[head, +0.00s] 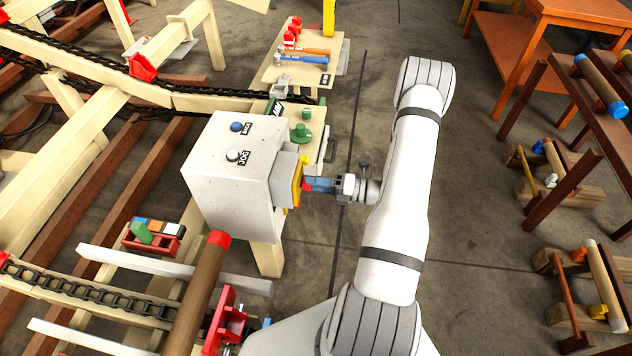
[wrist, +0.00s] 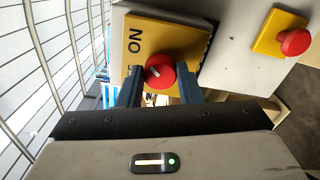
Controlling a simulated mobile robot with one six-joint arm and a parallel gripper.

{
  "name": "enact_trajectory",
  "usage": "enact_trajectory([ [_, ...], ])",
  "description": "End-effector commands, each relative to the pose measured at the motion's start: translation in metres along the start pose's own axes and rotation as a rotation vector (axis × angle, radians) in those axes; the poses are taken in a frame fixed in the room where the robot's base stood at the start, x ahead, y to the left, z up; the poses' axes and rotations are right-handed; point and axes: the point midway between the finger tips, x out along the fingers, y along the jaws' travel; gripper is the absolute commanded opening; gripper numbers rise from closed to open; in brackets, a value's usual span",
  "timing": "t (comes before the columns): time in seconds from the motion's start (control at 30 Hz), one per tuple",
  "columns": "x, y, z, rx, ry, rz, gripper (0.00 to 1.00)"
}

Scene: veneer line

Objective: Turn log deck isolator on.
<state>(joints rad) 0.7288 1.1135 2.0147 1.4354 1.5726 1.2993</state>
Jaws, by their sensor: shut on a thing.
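The log deck isolator is a red rotary knob (wrist: 160,72) on a yellow plate (wrist: 150,38) marked "ON", seen in the wrist view. A pale line on the knob points toward its left side, roughly sideways in the picture. My gripper (wrist: 159,86) has its two blue fingers on either side of the knob, shut on it. In the head view my gripper (head: 308,186) reaches the yellow plate (head: 298,183) on the right side of the grey control box (head: 235,180).
A red mushroom button (wrist: 295,42) on a yellow base sits right of the isolator in the wrist view. The box top carries a blue button (head: 237,127) and a white button (head: 233,156). A tool table (head: 302,68) stands behind. Open floor (head: 465,200) lies to the right.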

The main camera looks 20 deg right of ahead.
Motion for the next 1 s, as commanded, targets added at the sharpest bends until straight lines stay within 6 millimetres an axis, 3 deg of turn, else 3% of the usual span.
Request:
enact_trajectory([
  [0.77, -0.0003, -0.0005, 0.0009, 0.104, -0.003, -0.001, 0.09],
  [0.8, -0.0003, -0.0005, 0.0009, 0.104, -0.003, -0.001, 0.34],
  [1.0, -0.0001, -0.0004, 0.0005, 0.103, -0.001, 0.0, 0.5],
])
